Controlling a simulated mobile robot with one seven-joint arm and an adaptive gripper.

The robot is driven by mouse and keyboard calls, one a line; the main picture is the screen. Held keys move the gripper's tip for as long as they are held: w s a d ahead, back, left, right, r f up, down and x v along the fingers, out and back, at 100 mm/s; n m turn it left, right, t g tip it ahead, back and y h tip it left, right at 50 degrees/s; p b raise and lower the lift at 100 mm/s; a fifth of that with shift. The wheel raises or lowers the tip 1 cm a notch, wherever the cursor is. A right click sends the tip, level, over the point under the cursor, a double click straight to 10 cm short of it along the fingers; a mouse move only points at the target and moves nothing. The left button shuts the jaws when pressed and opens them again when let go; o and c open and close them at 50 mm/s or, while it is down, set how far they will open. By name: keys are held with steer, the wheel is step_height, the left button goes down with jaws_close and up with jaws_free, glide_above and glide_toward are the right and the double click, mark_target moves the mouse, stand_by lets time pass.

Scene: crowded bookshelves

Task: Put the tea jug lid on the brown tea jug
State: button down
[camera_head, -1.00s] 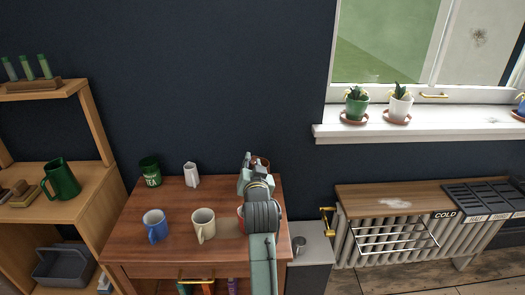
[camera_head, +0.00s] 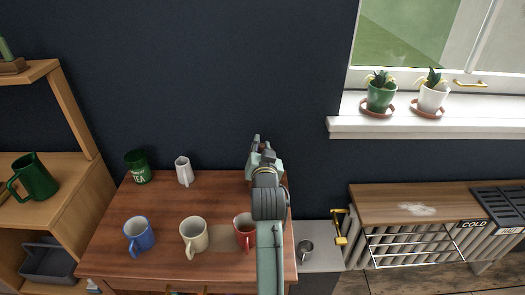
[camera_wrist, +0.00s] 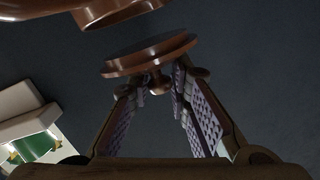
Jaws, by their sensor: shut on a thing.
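The brown tea jug lid (camera_wrist: 150,55) is in my gripper (camera_wrist: 160,84), which is shut on its small knob in the wrist view. The lid's disc shows above the fingertips, slightly tilted in the picture. The brown tea jug (camera_wrist: 112,10) shows in part at the top of the wrist view, with its rim close to the lid and a gap of dark background between them. In the head view my gripper (camera_head: 257,146) is over the back right of the table, and my arm hides most of the lid and jug.
The wooden table (camera_head: 150,205) holds a green TEA tin (camera_head: 137,167), a white jug (camera_head: 183,171), a blue mug (camera_head: 138,234), a cream mug (camera_head: 193,236) and a red mug (camera_head: 244,231). A shelf (camera_head: 75,110) stands left.

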steer(key=shift+f, duration=0.85)
steer(key=shift+w, duration=0.2)
steer(key=shift+s+r, duration=0.15)
steer(key=shift+r, duration=0.1)
steer(key=shift+f+b, duration=0.35)
steer(key=shift+f, duration=0.25)
steer(key=shift+f, duration=0.1)
steer(key=c, duration=1.5)
jaws_free()
